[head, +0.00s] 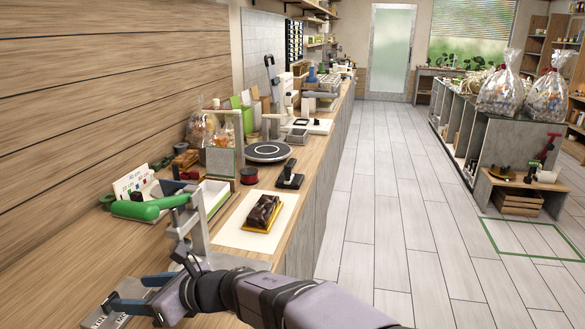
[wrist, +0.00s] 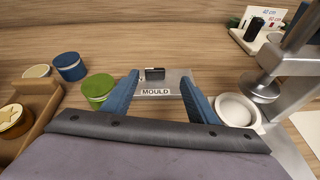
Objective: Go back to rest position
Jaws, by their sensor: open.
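My gripper (head: 130,292) is at the lower left of the counter in the head view, with its blue fingers apart. In the wrist view my gripper (wrist: 157,85) is open and nothing is held between the fingers. Ahead of and between the fingers lies a flat grey plate (wrist: 175,80) with a black block on it and a label reading "MOULD". The plate shows partly in the head view (head: 100,318), at the lower left edge. I cannot tell whether the fingers touch the plate.
A press with a green handle (head: 150,206) stands close beside my gripper; a white round dish (wrist: 237,110) sits beneath its head. Blue (wrist: 70,66) and green (wrist: 98,88) round tins are left of the fingers. A dark brown block (head: 262,213) lies on a white sheet. The aisle floor is clear.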

